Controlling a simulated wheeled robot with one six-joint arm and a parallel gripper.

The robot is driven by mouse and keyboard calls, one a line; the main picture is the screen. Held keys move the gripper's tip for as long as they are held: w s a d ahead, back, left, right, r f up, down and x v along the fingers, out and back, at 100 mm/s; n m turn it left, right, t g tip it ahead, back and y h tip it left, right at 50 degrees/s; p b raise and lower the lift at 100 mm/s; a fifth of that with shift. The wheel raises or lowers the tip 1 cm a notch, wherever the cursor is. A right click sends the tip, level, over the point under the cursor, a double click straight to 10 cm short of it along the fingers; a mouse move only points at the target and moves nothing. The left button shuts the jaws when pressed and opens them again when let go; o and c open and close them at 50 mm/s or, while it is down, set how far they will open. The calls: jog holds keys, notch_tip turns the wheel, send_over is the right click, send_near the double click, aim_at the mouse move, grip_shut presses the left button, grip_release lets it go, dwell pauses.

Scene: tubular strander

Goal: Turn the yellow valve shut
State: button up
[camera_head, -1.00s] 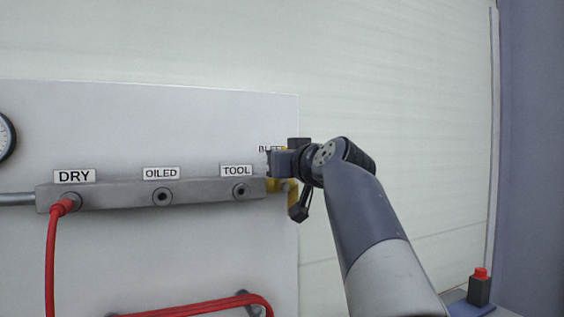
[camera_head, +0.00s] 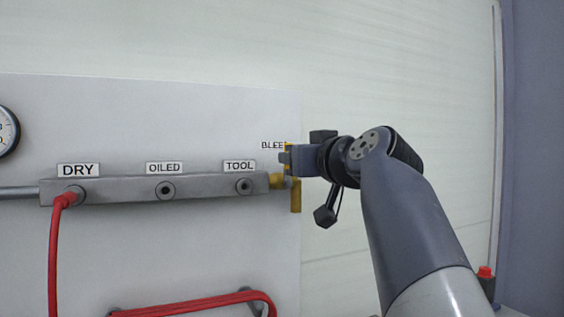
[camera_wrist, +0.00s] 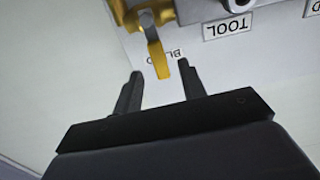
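The yellow valve (camera_head: 279,182) sits at the right end of the grey manifold, under the BLEED label. In the head view my gripper (camera_head: 287,159) is in front of its upper part and hides most of its lever; a yellow bit shows above the fingers. In the wrist view, which is upside down, the valve body is at the top and its yellow lever (camera_wrist: 157,56) points toward me. My gripper (camera_wrist: 160,70) is open, one finger on each side of the lever's end, with a visible gap on both sides. I see no contact.
The manifold (camera_head: 130,190) carries DRY, OILED and TOOL ports. A red hose (camera_head: 54,250) hangs from DRY, and more red hose (camera_head: 200,300) is coiled below. A gauge (camera_head: 6,130) is at the left edge. A red button (camera_head: 486,272) stands at lower right.

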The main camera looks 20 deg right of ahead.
jog(key=s, duration=0.3)
jog(key=shift+s, duration=0.4)
jog(key=w+p, duration=0.1)
jog(key=w, duration=0.9)
jog(key=shift+w+p, duration=0.4)
